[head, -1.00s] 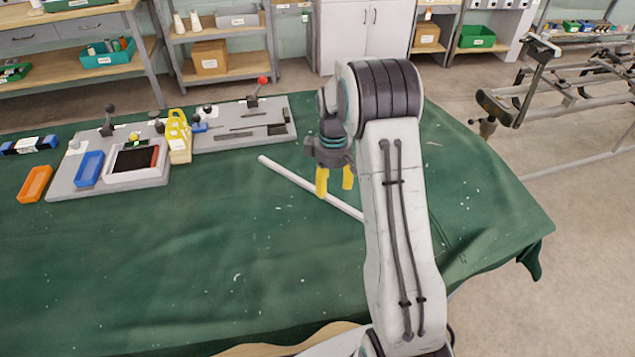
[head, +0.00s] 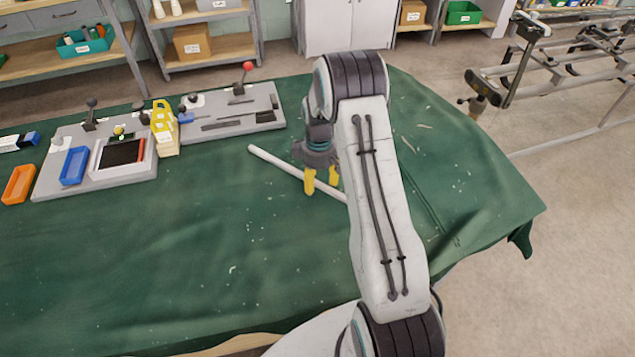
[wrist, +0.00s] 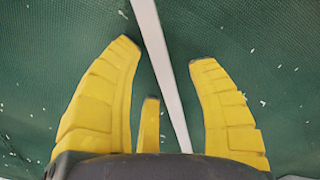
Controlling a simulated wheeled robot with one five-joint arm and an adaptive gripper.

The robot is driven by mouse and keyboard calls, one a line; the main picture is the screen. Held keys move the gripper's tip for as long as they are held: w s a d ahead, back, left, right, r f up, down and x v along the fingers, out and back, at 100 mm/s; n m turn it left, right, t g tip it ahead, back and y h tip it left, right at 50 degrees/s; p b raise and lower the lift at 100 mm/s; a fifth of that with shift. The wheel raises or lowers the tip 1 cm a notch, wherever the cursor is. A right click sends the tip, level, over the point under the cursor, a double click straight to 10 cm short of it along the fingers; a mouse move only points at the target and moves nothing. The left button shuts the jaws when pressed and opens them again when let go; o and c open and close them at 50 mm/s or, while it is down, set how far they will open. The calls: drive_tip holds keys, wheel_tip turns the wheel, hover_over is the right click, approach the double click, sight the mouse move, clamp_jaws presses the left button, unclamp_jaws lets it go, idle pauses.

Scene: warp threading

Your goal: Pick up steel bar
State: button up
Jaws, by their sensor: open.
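The steel bar (head: 272,164) is a long, pale, straight rod lying slantwise on the green cloth of the table. Its right part is hidden behind my gripper and arm in the head view. My gripper (head: 321,184) has yellow fingers, points down and is open at the bar. In the wrist view the bar (wrist: 159,62) runs between the open fingers of my gripper (wrist: 166,50), apart from both outer fingertips. A third, narrower yellow finger shows left of the bar. I cannot tell the exact height of the fingertips over the cloth.
The green-covered table (head: 200,250) is clear in front. A grey board (head: 110,180) with a blue bin (head: 74,166), a yellow holder (head: 165,128) and dark levers stands at the back left. An orange bin (head: 18,185) is at the far left. A metal frame (head: 515,70) stands at the right.

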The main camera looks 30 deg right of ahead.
drive_tip(key=shift+f, duration=0.1)
clamp_jaws()
idle(0.6)
